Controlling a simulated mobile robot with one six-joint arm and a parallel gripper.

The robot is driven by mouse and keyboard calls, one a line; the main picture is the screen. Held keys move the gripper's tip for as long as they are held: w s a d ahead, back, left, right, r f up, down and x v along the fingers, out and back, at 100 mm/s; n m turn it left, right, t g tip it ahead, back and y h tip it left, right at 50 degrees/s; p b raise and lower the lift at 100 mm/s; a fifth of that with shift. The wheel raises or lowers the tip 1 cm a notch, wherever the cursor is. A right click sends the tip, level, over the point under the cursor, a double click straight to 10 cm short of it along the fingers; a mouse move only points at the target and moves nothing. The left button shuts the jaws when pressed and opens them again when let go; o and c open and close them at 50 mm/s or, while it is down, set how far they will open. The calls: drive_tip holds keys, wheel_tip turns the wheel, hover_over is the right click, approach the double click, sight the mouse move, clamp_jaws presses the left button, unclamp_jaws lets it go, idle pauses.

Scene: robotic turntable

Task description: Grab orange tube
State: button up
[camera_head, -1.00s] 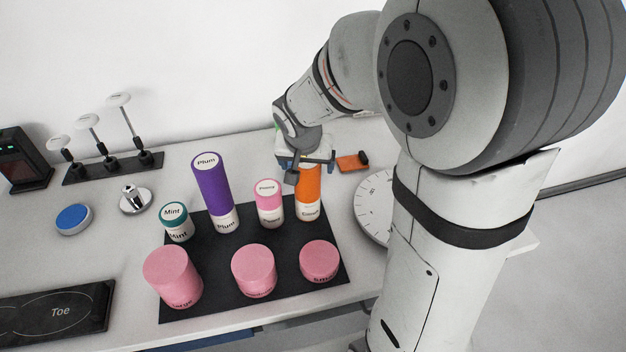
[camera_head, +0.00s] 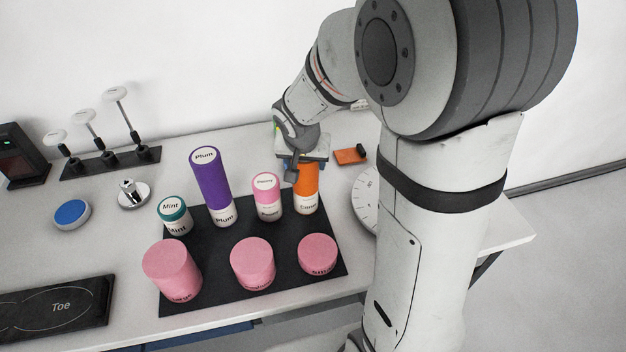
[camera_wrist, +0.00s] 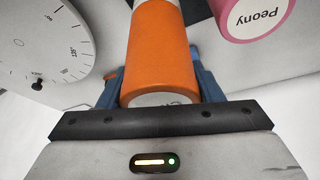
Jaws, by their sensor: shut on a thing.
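The orange tube (camera_head: 306,186) stands upright at the back right of the black mat (camera_head: 241,276), with a white lower part. My gripper (camera_head: 301,169) is at its upper part, and its top is hidden by the gripper in the head view. In the wrist view the orange tube (camera_wrist: 160,60) lies between the blue fingers of my gripper (camera_wrist: 160,85), which are shut on it from both sides.
Close left of the tube stands a pink Peony tube (camera_head: 266,195), then a purple Plum tube (camera_head: 211,185) and a Mint tube (camera_head: 174,215). Pink cylinders (camera_head: 252,263) stand in front.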

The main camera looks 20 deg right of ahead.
drive_tip(key=c, duration=0.6)
drive_tip(key=shift+r, duration=0.15)
